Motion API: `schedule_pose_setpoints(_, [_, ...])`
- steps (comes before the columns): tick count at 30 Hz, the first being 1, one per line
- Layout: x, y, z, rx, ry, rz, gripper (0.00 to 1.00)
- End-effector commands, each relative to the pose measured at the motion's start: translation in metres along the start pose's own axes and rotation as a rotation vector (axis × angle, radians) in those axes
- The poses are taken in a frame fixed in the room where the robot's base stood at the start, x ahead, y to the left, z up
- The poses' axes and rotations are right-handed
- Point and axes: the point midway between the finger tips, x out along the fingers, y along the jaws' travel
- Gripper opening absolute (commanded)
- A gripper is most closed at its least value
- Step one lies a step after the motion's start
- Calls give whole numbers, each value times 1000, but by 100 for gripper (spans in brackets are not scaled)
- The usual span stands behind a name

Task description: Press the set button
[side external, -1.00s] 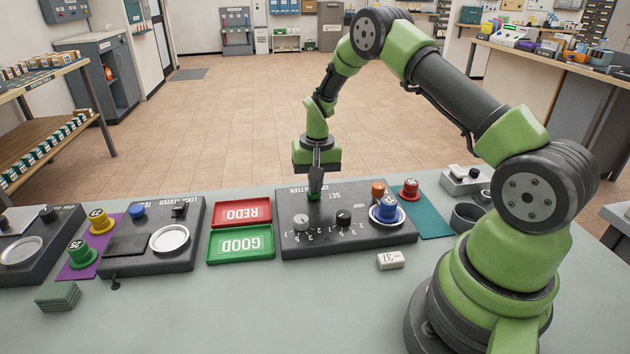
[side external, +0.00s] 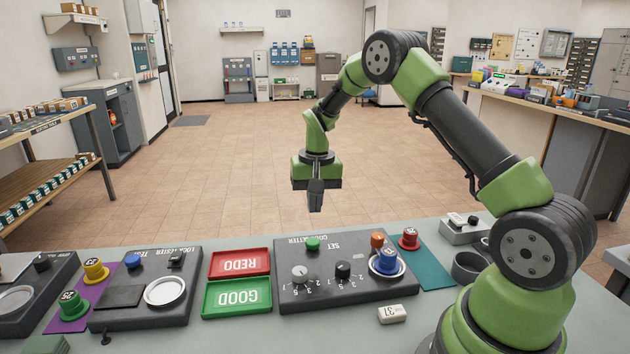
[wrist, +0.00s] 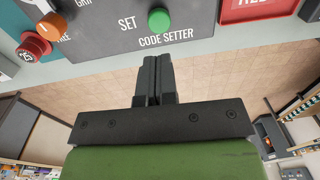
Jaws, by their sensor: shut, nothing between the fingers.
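The set button is a green round button (side external: 313,243) at the far edge of the dark code setter panel (side external: 350,288), beside the word SET. It also shows in the wrist view (wrist: 159,20), beyond my fingertips and apart from them. My gripper (side external: 316,208) is shut and empty. It hangs in the air above and behind the panel's far edge, pointing down. In the wrist view its two dark fingers (wrist: 152,62) lie together.
A red REDO tray (side external: 240,275) and a green GOOD tray (side external: 215,308) lie to the left. A white block marked 37 (side external: 393,314) lies in front.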

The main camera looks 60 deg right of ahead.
Motion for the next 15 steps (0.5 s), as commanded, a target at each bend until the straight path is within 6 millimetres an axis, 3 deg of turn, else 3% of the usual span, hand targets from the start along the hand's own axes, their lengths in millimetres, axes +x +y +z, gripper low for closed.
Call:
schedule_pose_setpoints(6, [-39,0,-2,0,5,-1,0])
schedule_pose_setpoints(15, [-52,0,-1,0,3,-1,0])
